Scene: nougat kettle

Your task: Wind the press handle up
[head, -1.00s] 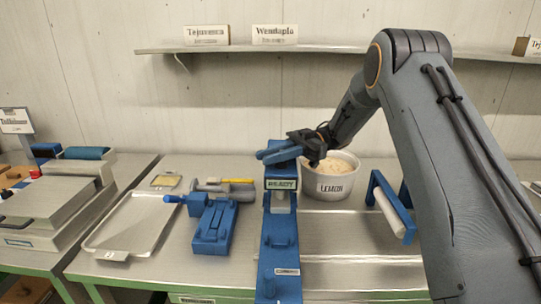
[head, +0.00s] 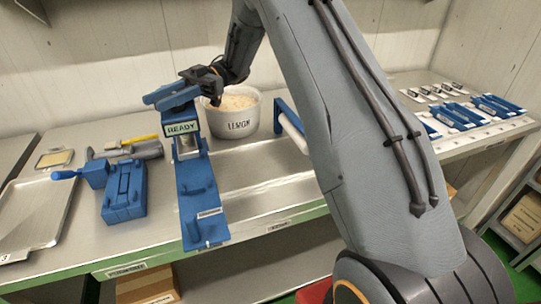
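The blue press (head: 200,187) stands on the steel table, with a label reading READY on its head. A blue handle bar (head: 165,94) lies across its top, slightly tilted with its right end higher. My dark gripper (head: 203,84) is at the right end of this handle, touching it or very close. Its fingers are small and dark here, so I cannot tell whether they are closed on the handle. Below the press head is a grey metal part (head: 187,146).
A pot labelled LEMON (head: 238,124) with pale contents stands right behind the press. A blue frame with a white roller (head: 292,132) is to its right. A blue device with a side handle (head: 124,191) and a metal tray (head: 32,213) are to the left.

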